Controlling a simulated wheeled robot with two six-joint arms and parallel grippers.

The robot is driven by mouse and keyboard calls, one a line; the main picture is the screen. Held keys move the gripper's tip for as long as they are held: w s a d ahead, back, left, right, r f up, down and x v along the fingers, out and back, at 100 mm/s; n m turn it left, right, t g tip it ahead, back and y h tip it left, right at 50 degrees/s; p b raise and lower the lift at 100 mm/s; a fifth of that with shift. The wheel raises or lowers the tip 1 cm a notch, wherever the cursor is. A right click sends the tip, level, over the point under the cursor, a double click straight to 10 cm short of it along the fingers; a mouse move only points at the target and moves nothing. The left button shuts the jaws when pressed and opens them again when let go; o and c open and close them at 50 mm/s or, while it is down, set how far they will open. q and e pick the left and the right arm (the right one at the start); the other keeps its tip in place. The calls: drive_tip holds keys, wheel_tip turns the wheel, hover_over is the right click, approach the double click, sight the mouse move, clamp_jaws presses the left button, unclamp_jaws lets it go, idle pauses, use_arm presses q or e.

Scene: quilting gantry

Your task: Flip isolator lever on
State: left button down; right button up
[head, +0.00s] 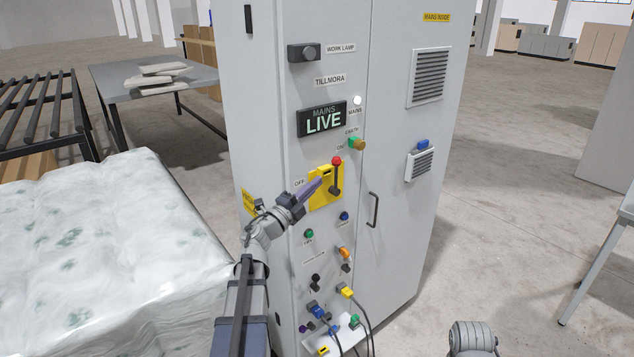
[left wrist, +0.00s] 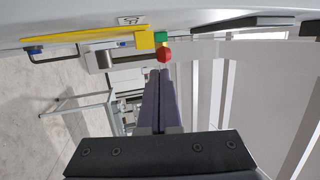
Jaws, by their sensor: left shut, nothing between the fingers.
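The isolator lever (head: 336,182) is a dark arm with a red knob, on a yellow plate (head: 316,200) on the grey cabinet front. It stands upright, knob at the top, towards the ON label; the OFF label is to the left. The display (head: 321,119) above reads MAINS LIVE. My left gripper (head: 321,183) is shut and empty, its purple fingers pointing at the plate just left of the lever. In the left wrist view the red knob (left wrist: 164,55) is just beyond the fingertips (left wrist: 159,76); I cannot tell if they touch. My right gripper is out of view.
The cabinet front (head: 412,215) carries a door handle (head: 374,210), vents, and several knobs and plugs with cables below the lever. A wrapped white bale (head: 100,250) stands at the left. A table (head: 205,75) with folded cloth is behind. Open floor lies right of the cabinet.

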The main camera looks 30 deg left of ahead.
use_arm(q)
drive_tip(key=s+a, duration=0.1)
drive_tip(key=s, duration=0.6)
drive_tip(key=shift+s+a, duration=0.2)
drive_tip(key=shift+a, duration=0.2)
